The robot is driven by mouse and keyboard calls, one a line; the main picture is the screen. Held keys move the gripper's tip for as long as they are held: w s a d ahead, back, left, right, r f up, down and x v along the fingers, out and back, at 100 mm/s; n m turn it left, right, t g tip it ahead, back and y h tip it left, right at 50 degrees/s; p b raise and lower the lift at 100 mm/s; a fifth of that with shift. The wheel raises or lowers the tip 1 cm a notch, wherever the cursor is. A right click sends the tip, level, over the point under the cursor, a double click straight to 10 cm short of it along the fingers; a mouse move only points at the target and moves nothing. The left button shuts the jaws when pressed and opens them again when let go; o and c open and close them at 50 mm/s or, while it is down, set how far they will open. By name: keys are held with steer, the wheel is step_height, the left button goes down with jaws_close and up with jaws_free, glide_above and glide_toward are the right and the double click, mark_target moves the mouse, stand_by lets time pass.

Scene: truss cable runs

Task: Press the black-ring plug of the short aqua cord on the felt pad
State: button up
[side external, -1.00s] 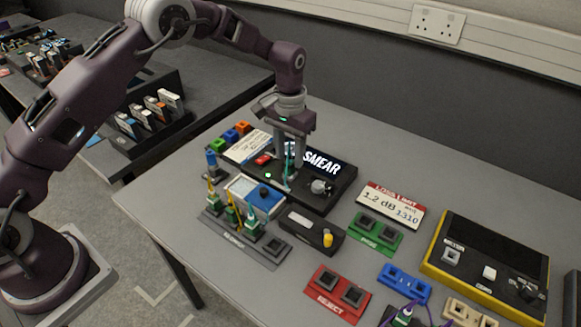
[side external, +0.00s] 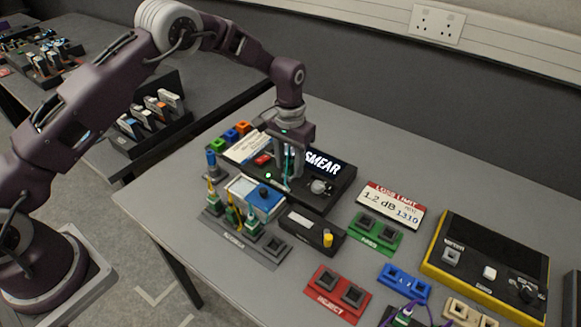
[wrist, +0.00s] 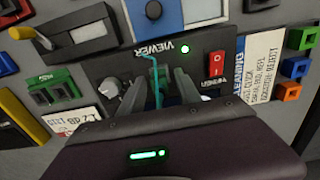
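The short aqua cord (wrist: 157,85) shows as a thin bent line in front of my gripper's fingers in the wrist view. In the side view, the aqua cord (side external: 287,165) stands between the fingers at the viewer. Its black ring and plug tip are hidden. The viewer screen (side external: 322,162) reads SMEAR. A small dark box (side external: 300,236) in front has a pale patch (side external: 303,222), possibly the felt pad; I cannot be sure.
A blue-and-white device (side external: 265,198) with a black knob stands left of the viewer. A grey holder (side external: 237,241) carries several upright plugs. Green (side external: 376,233) and red (side external: 338,294) socket blocks lie right and in front.

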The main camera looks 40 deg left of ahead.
mark_target(290, 161)
jaws_close()
steer(key=shift+r, duration=0.15)
steer(key=shift+r, duration=2.15)
